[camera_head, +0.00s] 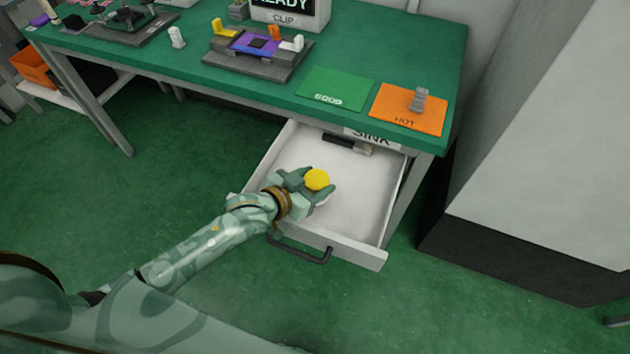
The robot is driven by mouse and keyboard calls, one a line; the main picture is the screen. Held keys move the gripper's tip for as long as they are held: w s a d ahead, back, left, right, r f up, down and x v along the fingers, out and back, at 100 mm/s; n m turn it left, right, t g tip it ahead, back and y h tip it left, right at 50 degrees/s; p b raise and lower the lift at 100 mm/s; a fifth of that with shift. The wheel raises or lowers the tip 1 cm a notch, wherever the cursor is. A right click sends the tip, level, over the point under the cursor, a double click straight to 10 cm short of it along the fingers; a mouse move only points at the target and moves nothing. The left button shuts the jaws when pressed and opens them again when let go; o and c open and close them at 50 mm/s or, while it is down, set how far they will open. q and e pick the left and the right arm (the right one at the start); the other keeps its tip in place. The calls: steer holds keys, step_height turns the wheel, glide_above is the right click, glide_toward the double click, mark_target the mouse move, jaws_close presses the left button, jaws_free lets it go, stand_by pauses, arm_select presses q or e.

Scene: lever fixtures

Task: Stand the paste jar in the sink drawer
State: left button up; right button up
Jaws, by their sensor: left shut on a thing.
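The sink drawer (355,215) is pulled open under the green table, with a "SINK" label at its back edge and a dark handle on its front. My left gripper (316,188) is over the drawer's left middle part, shut on the paste jar (317,179). Only the jar's round yellow top shows; the fingers hide its sides. I cannot tell whether the jar touches the drawer floor. My right gripper is not in view.
A dark-handled brush-like tool (350,143) lies at the back of the drawer. The drawer's right and front floor is clear. On the table are a green mat (334,88), an orange "HOT" mat (395,108) with a grey part, and a grey fixture (247,62).

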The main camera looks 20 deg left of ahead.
arm_select(q)
steer(key=shift+f, duration=0.5)
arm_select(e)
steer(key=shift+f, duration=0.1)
arm_select(q)
steer(key=o, duration=1.1)
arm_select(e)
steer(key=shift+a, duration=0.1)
arm_select(q)
steer(key=shift+r, duration=0.25)
steer(key=p+v, duration=0.1)
steer(key=v, duration=0.2)
steer(key=p+v, duration=0.2)
steer(key=v, duration=0.2)
steer(key=p+v, duration=0.1)
steer(key=v, duration=0.3)
steer(key=shift+r, duration=0.4)
steer(key=shift+s+a+r+p, duration=0.2)
steer(key=shift+s+p, duration=0.15)
steer(key=shift+s, duration=0.15)
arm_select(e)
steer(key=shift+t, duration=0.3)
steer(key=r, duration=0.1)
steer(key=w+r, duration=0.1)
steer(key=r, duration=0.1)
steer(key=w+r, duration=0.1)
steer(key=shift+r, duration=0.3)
